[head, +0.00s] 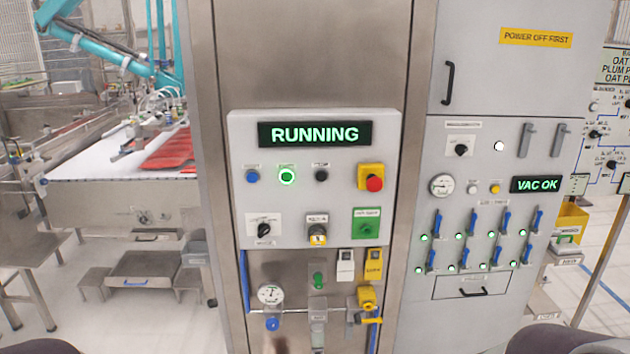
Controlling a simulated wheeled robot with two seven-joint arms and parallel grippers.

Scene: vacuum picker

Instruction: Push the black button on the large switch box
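The large switch box (243,215) is a light grey panel fixed to a steel column, straight ahead in the head view. The black button (321,174) is small and round, in the upper row of the box, under a small label. To its left are a lit green button (287,176) and a blue button (253,176). To its right is a red mushroom button (375,183) on a yellow base. A display (315,134) above reads RUNNING. Nothing covers the black button. Neither of my grippers shows in the head view.
A grey cabinet (480,105) with blue levers stands at right. A conveyor (90,165) is at left. The space before the box looks clear.

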